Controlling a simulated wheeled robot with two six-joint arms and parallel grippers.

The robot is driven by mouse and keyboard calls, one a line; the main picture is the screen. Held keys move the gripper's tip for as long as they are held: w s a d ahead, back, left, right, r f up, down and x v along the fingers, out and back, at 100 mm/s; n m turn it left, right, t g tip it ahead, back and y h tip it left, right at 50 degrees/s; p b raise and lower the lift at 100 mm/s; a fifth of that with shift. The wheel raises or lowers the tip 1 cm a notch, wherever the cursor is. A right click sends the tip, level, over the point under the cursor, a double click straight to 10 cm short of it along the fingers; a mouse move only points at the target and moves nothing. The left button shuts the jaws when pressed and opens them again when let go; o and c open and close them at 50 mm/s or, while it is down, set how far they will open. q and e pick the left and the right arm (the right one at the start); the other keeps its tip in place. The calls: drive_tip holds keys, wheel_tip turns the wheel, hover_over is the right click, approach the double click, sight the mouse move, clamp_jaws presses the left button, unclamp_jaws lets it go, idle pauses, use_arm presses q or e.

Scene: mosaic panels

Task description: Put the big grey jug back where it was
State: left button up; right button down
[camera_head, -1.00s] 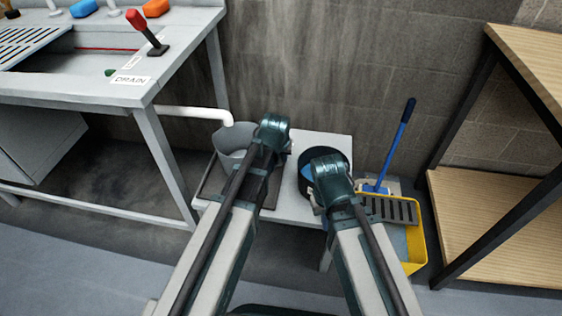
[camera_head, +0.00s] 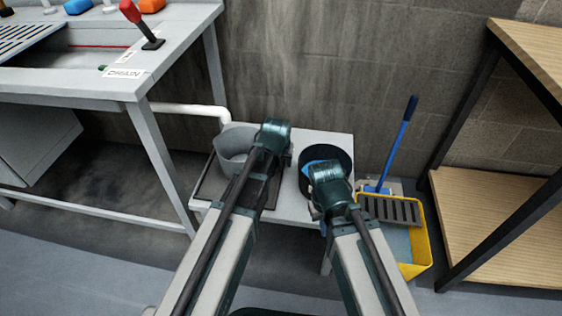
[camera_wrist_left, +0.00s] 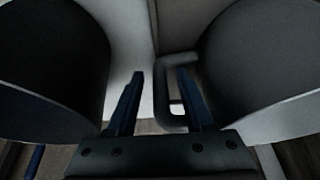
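The big grey jug (camera_head: 232,148) stands upright on a dark tray under the end of the white drain pipe. In the left wrist view it seems to be the dark rounded body (camera_wrist_left: 265,65) on the right, with its handle (camera_wrist_left: 172,88) facing the fingers. My left gripper (camera_wrist_left: 160,98) is open, its two blue fingers apart, with the handle between them near the right finger. In the head view my left arm's wrist hides those fingers. My right wrist (camera_head: 328,182) is over the front of a black bucket (camera_head: 345,160); its fingers are hidden.
The tray (camera_head: 207,185) and the bucket are on a low white bench (camera_head: 290,205). A yellow mop bucket (camera_head: 425,240) with a blue handle stands right of it, before a wooden shelf (camera_head: 480,210). A steel sink table (camera_head: 150,85) with a red lever is at the left.

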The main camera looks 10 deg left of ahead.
use_arm(q)
drive_tip(key=p+v, duration=1.1)
drive_tip(key=v, duration=0.1)
drive_tip(key=shift+r, duration=0.2)
idle(0.4)
drive_tip(key=s+d+r+m+g+p, duration=0.1)
drive_tip(key=s+r+g+p, duration=0.1)
drive_tip(key=s+r+p, duration=0.6)
drive_tip(key=s+d+r+m+g+y+p, duration=0.1)
drive_tip(key=s+d+r+m+g+p, duration=0.1)
drive_tip(key=s+r+p, duration=0.7)
wheel_tip(320, 180, up, 7)
drive_tip(key=p, duration=0.8)
drive_tip(key=shift+s+m+g+p, duration=0.25)
drive_tip(key=shift+m+g+p, duration=0.05)
drive_tip(key=shift+g+p, duration=0.1)
drive_tip(key=shift+f, duration=0.1)
